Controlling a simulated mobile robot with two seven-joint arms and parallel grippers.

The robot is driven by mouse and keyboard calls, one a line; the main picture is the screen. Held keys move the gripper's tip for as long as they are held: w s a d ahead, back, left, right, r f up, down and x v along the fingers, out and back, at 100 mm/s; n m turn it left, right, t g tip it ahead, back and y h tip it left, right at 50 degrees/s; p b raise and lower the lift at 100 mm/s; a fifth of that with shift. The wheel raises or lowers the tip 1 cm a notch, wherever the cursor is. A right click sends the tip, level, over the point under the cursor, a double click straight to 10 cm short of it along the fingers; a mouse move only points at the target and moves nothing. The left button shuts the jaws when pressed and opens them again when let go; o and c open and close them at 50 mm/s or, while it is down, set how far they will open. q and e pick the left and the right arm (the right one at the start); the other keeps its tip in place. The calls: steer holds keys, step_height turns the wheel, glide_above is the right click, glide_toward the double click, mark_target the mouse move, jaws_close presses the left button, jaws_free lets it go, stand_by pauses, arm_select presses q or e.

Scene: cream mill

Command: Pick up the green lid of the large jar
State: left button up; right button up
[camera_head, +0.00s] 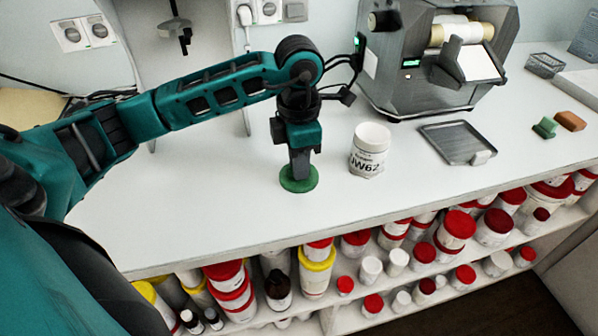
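The green lid (299,179) lies flat on the white counter (225,205), left of the jar. My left gripper (299,172) points straight down over it, with its tips at the lid. The fingers look close together, but whether they are closed on the lid cannot be told. The large white jar (369,152), labelled "UW62", stands upright to the right of the lid; its top looks white. My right gripper is not in view.
A grey machine with rolls (435,55) stands at the back. Shelves below hold many red-lidded jars (455,232). The counter's left front is clear.

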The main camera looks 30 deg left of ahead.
arm_select(q)
jaws_close()
steer(key=shift+r, duration=0.15)
